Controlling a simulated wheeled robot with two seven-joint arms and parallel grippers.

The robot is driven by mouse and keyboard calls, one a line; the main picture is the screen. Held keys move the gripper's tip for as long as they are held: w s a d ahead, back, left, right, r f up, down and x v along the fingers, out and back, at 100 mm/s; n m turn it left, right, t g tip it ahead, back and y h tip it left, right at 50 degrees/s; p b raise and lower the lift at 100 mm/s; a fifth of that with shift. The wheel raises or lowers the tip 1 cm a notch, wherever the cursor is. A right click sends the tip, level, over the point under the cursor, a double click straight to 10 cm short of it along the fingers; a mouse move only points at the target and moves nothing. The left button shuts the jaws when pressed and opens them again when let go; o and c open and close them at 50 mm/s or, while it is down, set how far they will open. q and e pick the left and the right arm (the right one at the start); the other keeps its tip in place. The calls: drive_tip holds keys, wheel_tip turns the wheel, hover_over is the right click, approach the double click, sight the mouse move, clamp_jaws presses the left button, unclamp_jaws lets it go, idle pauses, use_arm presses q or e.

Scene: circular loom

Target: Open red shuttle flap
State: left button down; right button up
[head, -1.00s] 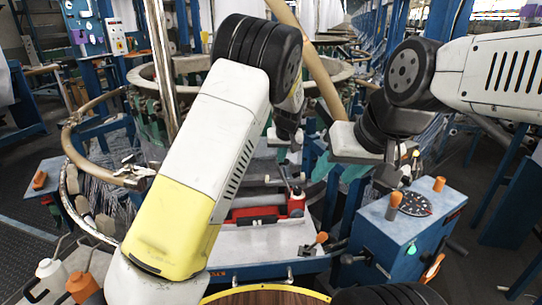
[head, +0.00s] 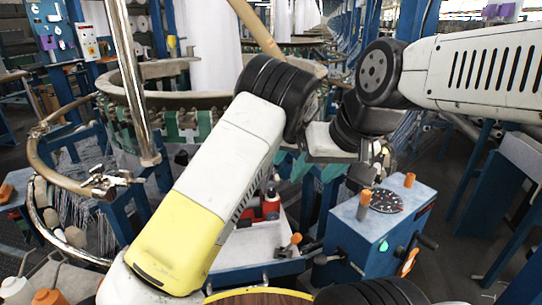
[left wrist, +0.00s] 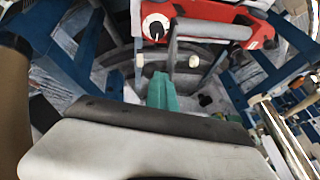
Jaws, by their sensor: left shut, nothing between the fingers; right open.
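The red shuttle (head: 271,206) lies on a light tray in the head view, mostly hidden behind my left forearm. In the left wrist view, the red shuttle (left wrist: 254,33) crosses the top with a grey bar along it and a white round disc at its left. I cannot tell whether its flap is open. My left gripper (left wrist: 162,80) shows teal fingers, shut and empty, pointing toward the shuttle with a gap. In the head view it is hidden behind its arm. My right gripper (head: 317,166) is open and empty, with teal fingers apart, right of and above the shuttle.
A blue control box (head: 370,238) with orange knobs and a dial stands right of the tray (head: 250,245). The round loom ring (head: 165,95) and a chrome post (head: 128,80) are at left. A thin post and white knob (left wrist: 194,61) stand near my left fingers.

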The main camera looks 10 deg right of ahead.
use_arm(q)
drive_tip(key=shift+s+d+f, duration=0.15)
drive_tip(key=shift+d+f, duration=0.15)
drive_tip(key=shift+f, duration=0.1)
drive_tip(key=a+v, duration=0.1)
drive_tip(key=v, duration=0.7)
drive_tip(key=s+a+r+h, duration=0.1)
drive_tip(key=s+a+r, duration=0.3)
drive_tip(key=a, duration=0.3)
drive_tip(key=s+a+r+n+g+h, duration=0.1)
drive_tip(key=s+a+r+h, duration=0.1)
drive_tip(key=s+a+r, duration=0.35)
drive_tip(key=s+a+r+h, duration=0.1)
drive_tip(key=s+a+r, duration=0.2)
drive_tip(key=a, duration=0.5)
drive_tip(key=s+a+t, duration=0.1)
drive_tip(key=s+a, duration=0.3)
drive_tip(key=s, duration=0.7)
drive_tip(key=s+a+m+t+h, duration=0.1)
drive_tip(key=s+a, duration=0.3)
drive_tip(key=s, duration=0.7)
drive_tip(key=shift+s+a, duration=0.2)
drive_tip(key=shift+a, duration=0.05)
